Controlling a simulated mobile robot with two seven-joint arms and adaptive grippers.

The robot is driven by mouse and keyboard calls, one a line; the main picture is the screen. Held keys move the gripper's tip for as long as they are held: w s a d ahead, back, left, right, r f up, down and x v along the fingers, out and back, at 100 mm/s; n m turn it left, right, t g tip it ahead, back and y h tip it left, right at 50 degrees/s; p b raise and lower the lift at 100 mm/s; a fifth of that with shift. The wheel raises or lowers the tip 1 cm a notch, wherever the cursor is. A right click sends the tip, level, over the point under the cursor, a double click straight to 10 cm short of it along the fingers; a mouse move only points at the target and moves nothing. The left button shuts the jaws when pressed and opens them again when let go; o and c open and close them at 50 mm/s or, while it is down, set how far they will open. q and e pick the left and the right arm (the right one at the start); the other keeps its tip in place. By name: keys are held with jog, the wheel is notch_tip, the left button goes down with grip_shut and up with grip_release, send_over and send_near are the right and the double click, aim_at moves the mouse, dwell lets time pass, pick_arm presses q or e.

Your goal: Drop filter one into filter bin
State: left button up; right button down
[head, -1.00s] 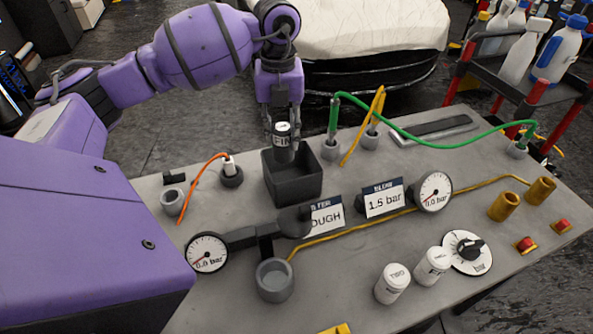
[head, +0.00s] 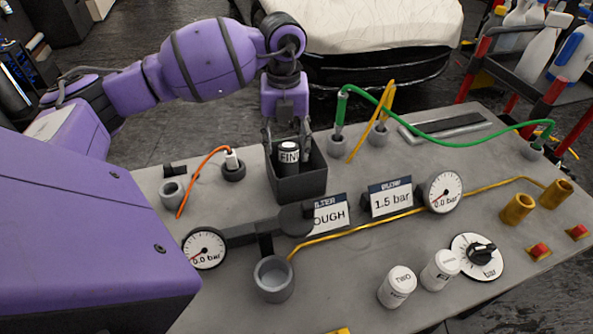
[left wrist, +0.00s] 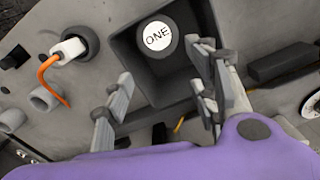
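Filter one is a dark cylinder with a white cap and a white label. In the head view filter one (head: 289,158) stands inside the dark square filter bin (head: 301,188), near its back left. In the left wrist view the cap of filter one (left wrist: 158,37), marked "ONE", shows in the corner of the filter bin (left wrist: 200,22). My left gripper (head: 287,135) is just above the bin. In the left wrist view my left gripper (left wrist: 160,95) has its fingers spread wide, with nothing between them and the filter apart from them. My right gripper is not in view.
Two white-capped filters (head: 397,286) (head: 440,269) stand at the front right of the grey bench. An empty grey cup (head: 273,279) and a gauge (head: 204,249) are in front of the bin. An orange hose (head: 196,178) lies left of it, a green hose (head: 440,141) right of it.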

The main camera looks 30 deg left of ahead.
pick_arm(q)
notch_tip(320, 180, up, 12)
dwell(0.7)
dwell(0.4)
